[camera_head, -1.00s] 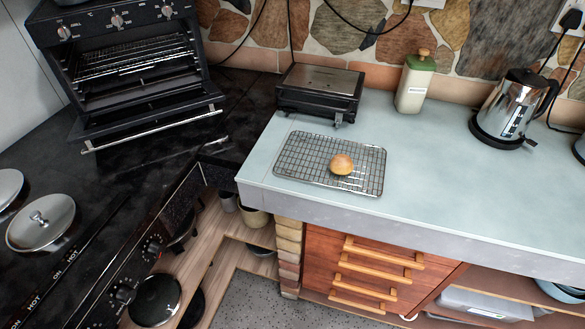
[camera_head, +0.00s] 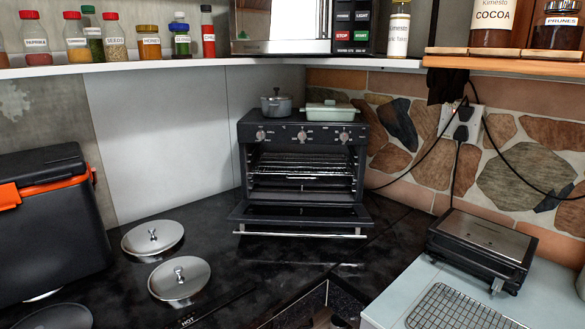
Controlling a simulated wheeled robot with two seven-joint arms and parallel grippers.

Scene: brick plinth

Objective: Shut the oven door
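A black countertop oven (camera_head: 303,165) stands in the corner on the dark worktop, near the middle of the head view. Its door (camera_head: 300,215) is open, folded down in front of the oven, with a metal bar handle (camera_head: 300,234) along its front edge. A wire rack (camera_head: 303,166) shows inside the open cavity, with no food visible on it. Neither of my grippers is in view.
Two metal lids (camera_head: 180,278) lie on the worktop (camera_head: 225,232) at the front left. A black and orange box (camera_head: 47,220) stands at far left. A black grill (camera_head: 482,245) and a wire cooling rack (camera_head: 455,312) are at right. A grey pot (camera_head: 276,103) and a green dish (camera_head: 330,111) sit on the oven.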

